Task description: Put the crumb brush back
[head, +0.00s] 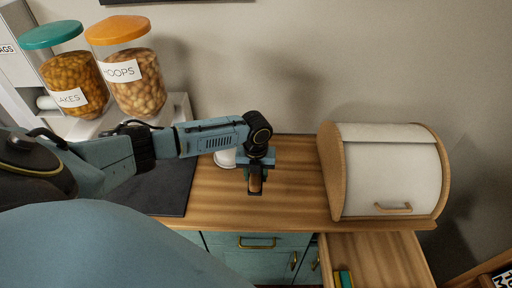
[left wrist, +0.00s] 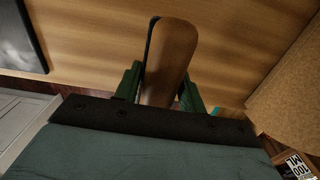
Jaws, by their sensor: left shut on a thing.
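The crumb brush (head: 256,178), with a brown wooden back, is in my left gripper (head: 257,170) above the wooden counter. In the left wrist view the brown back (left wrist: 172,50) stands between the two green fingers of the left gripper (left wrist: 160,90), with a thin dark strip along its left edge. The fingers are shut on it. Its lower end is hard to make out, so I cannot tell whether it touches the counter. My right gripper is not in view.
A cream bread bin (head: 385,170) stands shut on the right. Below it, what appears to be an open drawer (head: 385,262) holds a green and yellow item (head: 344,279). A white round object (head: 226,157) stands behind my gripper. Two food jars (head: 130,75) stand left. The counter (head: 295,190) between is clear.

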